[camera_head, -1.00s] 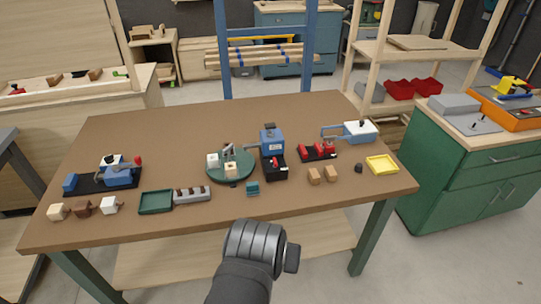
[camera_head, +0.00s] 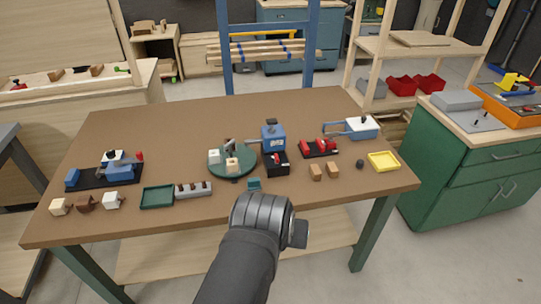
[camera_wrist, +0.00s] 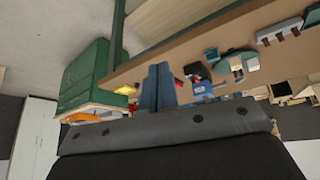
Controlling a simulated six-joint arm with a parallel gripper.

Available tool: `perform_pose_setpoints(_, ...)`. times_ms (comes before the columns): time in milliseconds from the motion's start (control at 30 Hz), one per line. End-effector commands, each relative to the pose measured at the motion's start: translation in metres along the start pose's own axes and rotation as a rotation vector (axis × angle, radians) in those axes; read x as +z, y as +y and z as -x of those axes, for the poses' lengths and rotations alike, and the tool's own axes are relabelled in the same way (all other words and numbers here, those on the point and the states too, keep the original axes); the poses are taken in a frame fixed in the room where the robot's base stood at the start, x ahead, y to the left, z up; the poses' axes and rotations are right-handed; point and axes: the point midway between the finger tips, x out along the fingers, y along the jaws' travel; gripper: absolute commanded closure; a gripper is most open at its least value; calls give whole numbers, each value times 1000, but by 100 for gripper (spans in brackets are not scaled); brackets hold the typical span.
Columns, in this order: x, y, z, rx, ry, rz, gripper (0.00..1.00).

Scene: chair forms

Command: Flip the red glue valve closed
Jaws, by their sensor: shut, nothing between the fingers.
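Several red parts show, and I cannot tell for sure which is the glue valve. A small red part (camera_head: 281,161) sits on the black base below the blue machine (camera_head: 272,138). A red fixture (camera_head: 319,147) lies on a dark plate to its right, and a red knob (camera_head: 140,156) is on the blue fixture at the left. My gripper (camera_wrist: 158,70) is shut and empty in the wrist view, its fingers close together. In the head view my arm hides the fingers, at the table's front edge. The blue machine also shows in the wrist view (camera_wrist: 202,88).
The brown table (camera_head: 130,130) holds a green turntable (camera_head: 232,171), a green tray (camera_head: 157,197), a yellow tray (camera_head: 383,161) and several small blocks. A blue and white device (camera_head: 360,127) stands at the back right. The table's back left is clear.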

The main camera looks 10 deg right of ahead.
Motion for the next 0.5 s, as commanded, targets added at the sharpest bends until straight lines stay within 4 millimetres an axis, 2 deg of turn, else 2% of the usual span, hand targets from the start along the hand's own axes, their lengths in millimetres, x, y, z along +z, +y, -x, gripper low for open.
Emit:
perform_pose_setpoints(300,-103,40,9,117,40,140,100)
perform_pose_setpoints(500,-158,52,-1,170,40,210,100)
